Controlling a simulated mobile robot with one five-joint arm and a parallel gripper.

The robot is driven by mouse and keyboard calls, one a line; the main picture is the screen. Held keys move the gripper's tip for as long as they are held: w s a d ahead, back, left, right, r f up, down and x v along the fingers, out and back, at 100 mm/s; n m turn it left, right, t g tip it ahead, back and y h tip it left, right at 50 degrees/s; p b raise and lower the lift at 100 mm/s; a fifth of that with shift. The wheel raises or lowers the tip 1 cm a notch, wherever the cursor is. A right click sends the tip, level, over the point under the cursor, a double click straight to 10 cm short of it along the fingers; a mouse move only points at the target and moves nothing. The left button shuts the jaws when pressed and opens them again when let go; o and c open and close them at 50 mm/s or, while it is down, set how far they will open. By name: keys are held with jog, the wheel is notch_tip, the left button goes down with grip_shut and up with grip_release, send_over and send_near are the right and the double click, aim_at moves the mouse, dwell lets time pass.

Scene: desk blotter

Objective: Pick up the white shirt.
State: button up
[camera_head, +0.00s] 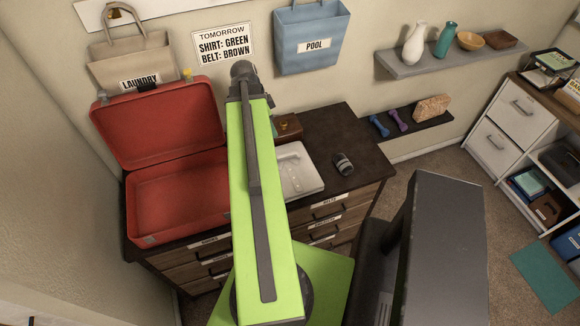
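A folded white shirt (299,172) lies flat on the dark top of the dresser (330,132), just right of my green arm. The arm covers its left edge. My arm reaches up the picture across the dresser and ends in a dark joint near the wall. No gripper fingers show, so I cannot see whether they are open or shut. A sign (223,45) on the wall reads "TOMORROW, SHIRT: GREEN, BELT: BROWN".
An open red suitcase (178,196) stands on the dresser left of my arm. A small brown box (287,127) is behind the shirt, and a dark rolled item (343,164) lies to its right. Laundry (131,60) and pool (308,40) bags hang on the wall.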

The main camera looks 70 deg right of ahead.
aim_at(284, 155)
jog(key=b+x, duration=1.7)
jog(key=x, duration=0.1)
jog(key=shift+a, duration=0.1)
jog(key=shift+s+r, duration=0.1)
jog(key=shift+r, duration=0.15)
jog(key=shift+c, duration=0.2)
grip_shut()
dwell(0.8)
